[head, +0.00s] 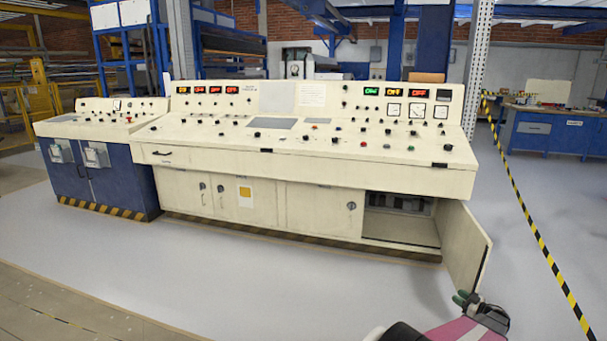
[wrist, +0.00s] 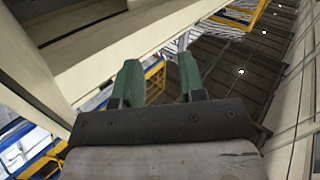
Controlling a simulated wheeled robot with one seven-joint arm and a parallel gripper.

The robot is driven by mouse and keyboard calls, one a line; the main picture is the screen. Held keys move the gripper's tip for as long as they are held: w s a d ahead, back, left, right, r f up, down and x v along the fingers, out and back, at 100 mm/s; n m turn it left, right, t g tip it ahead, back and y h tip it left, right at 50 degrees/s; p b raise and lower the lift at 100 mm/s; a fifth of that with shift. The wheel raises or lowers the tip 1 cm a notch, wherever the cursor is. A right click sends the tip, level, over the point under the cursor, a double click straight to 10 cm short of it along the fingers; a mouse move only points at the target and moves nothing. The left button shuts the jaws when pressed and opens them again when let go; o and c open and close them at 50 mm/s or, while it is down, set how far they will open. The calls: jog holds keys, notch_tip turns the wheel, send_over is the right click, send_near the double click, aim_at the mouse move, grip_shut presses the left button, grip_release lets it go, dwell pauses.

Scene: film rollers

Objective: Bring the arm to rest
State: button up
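My gripper (head: 463,298) shows at the bottom right of the head view, at the end of my pink and black arm. It appears just in front of the lower part of an open cabinet door (head: 464,243); I cannot tell whether it touches the door. In the wrist view my gripper (wrist: 160,80) has its two green fingers apart, with nothing between them.
A long cream control console (head: 330,165) fills the middle, with an open compartment (head: 395,235) at its lower right. A blue cabinet (head: 100,180) adjoins it on the left. Black-and-yellow tape (head: 535,225) runs along the right. The grey floor in front is clear.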

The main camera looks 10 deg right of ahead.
jog(key=w+a+r+m+t+h, duration=0.1)
jog(key=w+a+r+m+h, duration=0.3)
jog(key=w+a+r+h, duration=0.6)
jog(key=w+a+r+m+g+h, duration=0.35)
jog(key=a+r, duration=0.25)
jog(key=a, duration=0.6)
jog(key=s+a+r+g+y, duration=0.2)
jog(key=s+a+g, duration=0.2)
jog(key=s+a, duration=0.4)
jog(key=s+a+r+g+y, duration=0.1)
jog(key=s+a+g, duration=0.4)
jog(key=a, duration=1.4)
jog(key=s+a+r+g+y, duration=0.2)
jog(key=s+a+r+g, duration=0.1)
jog(key=s+a, duration=0.7)
jog(key=a+g, duration=0.1)
jog(key=a, duration=0.3)
jog(key=shift+s+a+y, duration=0.25)
jog(key=shift+s+y, duration=0.1)
